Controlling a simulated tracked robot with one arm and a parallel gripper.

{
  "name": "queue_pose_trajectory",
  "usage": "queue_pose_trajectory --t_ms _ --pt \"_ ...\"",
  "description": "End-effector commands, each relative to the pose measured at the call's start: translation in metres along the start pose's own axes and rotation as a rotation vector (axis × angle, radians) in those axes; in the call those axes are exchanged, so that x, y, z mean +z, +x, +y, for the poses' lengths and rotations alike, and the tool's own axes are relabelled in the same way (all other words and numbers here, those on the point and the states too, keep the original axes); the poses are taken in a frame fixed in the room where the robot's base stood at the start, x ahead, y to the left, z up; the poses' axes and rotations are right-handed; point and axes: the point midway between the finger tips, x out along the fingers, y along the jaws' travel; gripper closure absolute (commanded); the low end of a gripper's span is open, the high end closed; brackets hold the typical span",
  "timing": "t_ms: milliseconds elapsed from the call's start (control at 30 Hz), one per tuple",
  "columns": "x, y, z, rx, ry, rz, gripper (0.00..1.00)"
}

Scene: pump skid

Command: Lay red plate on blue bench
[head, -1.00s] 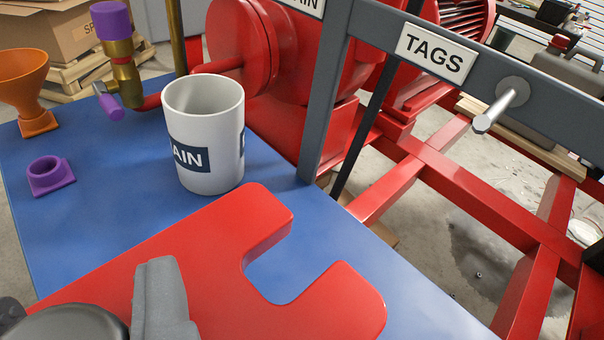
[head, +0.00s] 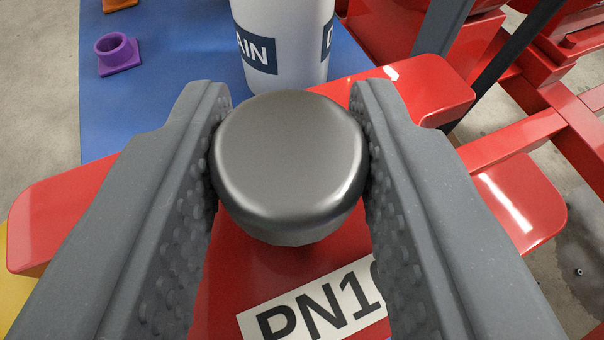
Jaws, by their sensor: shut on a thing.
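My gripper (head: 290,160) is shut on this knob, one ridged finger against each side. The blue bench (head: 195,70) shows behind the plate and to its upper left. The plate hides the part of the bench below it, and I cannot tell whether the two touch. The fingers hide parts of the plate.
A white container (head: 285,45) marked "…AIN" stands on the bench right behind the plate. A purple flanged fitting (head: 118,55) and an orange piece (head: 120,4) are at the bench's left. Red skid beams (head: 520,140) lie at the right. Something yellow (head: 12,275) shows at the lower left.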

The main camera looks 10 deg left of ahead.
Motion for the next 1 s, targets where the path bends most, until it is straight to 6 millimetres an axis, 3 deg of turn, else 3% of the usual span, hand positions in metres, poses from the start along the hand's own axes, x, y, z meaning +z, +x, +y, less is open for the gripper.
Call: queue_pose_trajectory --t_ms 200,233,300,667,1000 --pt "0.002 0.001 0.0 -0.001 -0.001 0.002 1.0" --pt "0.002 0.001 0.0 -0.001 -0.002 0.001 0.64" --pt "0.002 0.001 0.0 -0.001 -0.002 0.001 0.48" --pt "0.002 -0.002 0.0 0.0 -0.001 0.001 0.48" --pt "0.0 -0.044 0.0 0.0 0.001 0.003 0.48"
